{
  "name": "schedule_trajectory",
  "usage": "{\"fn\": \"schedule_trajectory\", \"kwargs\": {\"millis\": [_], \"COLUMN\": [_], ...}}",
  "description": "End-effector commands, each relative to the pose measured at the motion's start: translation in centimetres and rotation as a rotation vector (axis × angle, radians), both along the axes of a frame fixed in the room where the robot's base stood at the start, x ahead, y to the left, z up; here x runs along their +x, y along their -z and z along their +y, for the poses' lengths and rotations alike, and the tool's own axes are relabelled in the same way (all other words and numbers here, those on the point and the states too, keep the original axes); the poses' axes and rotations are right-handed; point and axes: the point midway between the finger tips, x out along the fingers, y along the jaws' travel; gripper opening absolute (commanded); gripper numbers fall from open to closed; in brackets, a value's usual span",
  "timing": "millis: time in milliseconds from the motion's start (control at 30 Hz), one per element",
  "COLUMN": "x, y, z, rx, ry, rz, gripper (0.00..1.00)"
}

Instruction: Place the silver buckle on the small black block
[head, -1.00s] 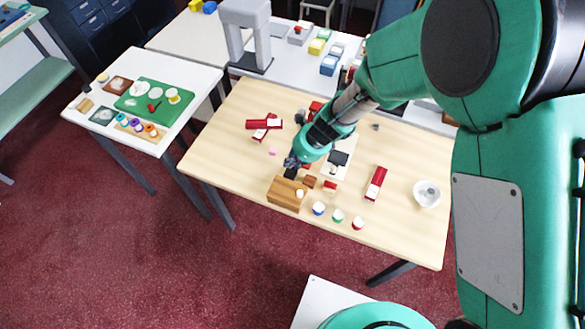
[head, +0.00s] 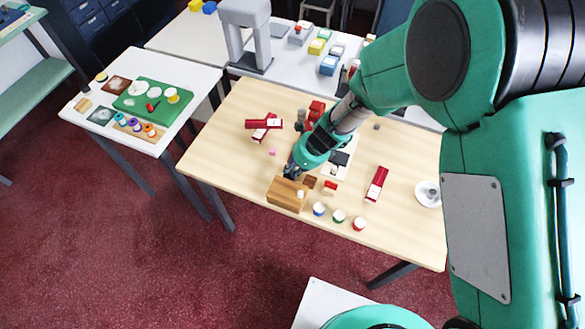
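My gripper (head: 291,173) is low over the wooden table, at the back left edge of a brown wooden box (head: 283,193). Its fingers are small and dark here, and I cannot tell whether they are open or hold anything. I cannot make out the silver buckle for certain; a small grey thing (head: 376,127) lies toward the back right. A dark, flat-looking square (head: 340,158) lies on a white sheet right of my wrist, partly behind my arm. I cannot tell whether it is the small black block.
Red-and-white pieces lie at left (head: 264,125) and right (head: 376,184). Small pots (head: 338,215) line the front edge. A white bowl (head: 425,196) is partly behind my arm. A side table (head: 190,75) stands left. The table's front left is clear.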

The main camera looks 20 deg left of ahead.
Motion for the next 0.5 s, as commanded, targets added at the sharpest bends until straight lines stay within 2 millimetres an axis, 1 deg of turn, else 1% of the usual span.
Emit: {"fn": "schedule_trajectory", "kwargs": {"millis": [33, 67, 367, 500], "x": [0.01, 0.01, 0.01, 0.03], "y": [-0.04, -0.04, -0.09, -0.47], "z": [0.01, 0.01, 0.02, 0.01], "rx": [0.000, 0.000, 0.000, 0.000], "ry": [0.000, 0.000, -0.001, -0.001], "rz": [0.000, 0.000, 0.000, 0.000], "gripper": [0.30, 0.33, 0.33, 0.33]}}
